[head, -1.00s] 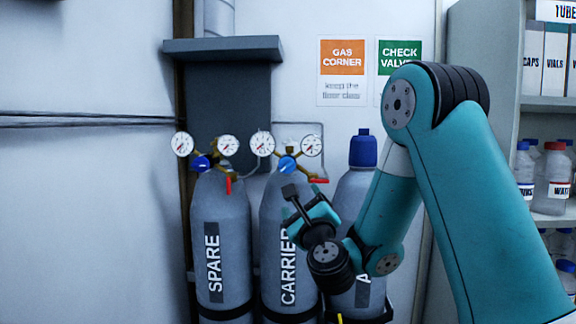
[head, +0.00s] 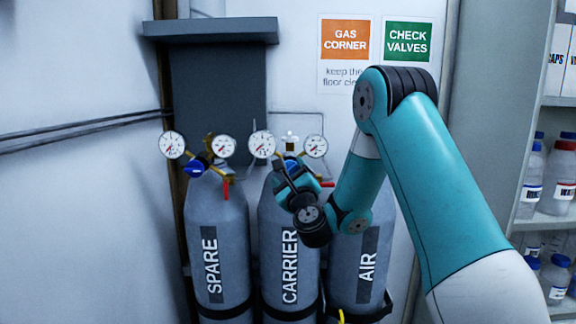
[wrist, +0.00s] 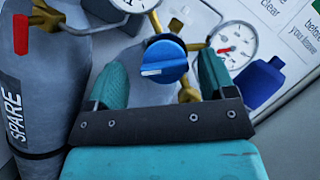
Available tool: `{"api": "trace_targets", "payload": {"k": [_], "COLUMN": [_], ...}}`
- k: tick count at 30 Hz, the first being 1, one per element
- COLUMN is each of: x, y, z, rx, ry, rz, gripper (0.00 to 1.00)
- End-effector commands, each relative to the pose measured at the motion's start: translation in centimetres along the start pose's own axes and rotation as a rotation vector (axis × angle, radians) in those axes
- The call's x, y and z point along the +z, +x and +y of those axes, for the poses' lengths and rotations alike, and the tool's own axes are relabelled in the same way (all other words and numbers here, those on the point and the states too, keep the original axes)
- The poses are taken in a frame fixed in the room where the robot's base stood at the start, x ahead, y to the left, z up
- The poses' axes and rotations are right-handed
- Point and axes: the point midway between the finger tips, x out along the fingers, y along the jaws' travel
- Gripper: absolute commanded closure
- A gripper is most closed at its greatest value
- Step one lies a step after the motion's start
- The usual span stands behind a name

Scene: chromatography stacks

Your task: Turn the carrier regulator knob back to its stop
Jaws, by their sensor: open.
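The carrier regulator knob (wrist: 163,62) is blue with a pale pointer bar. In the wrist view it sits between and just beyond the two fingertips of my gripper (wrist: 163,72), which is open. I cannot tell whether either finger touches the knob. The carrier cylinder (head: 288,250) is grey and labelled CARRIER. Its regulator carries a left gauge (head: 262,144) and a right gauge (head: 316,146).
The spare cylinder (head: 215,250) stands at left, with its own blue knob (head: 195,167) and red lever (head: 226,188). The air cylinder (head: 366,265) stands at right; its blue cap (wrist: 263,82) is near my right finger. Shelves with bottles (head: 561,175) are far right.

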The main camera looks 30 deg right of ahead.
Motion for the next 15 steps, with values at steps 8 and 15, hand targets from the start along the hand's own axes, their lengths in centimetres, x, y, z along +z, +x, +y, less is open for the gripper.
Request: {"api": "trace_targets", "payload": {"k": [8,15], "x": [-0.63,-0.66], "y": [0.16,0.15], "z": [-0.66,-0.7], "rx": [-0.008,-0.009], "ry": [-0.004,-0.004], "rz": [0.007,0.008], "gripper": [0.23,0.69]}}
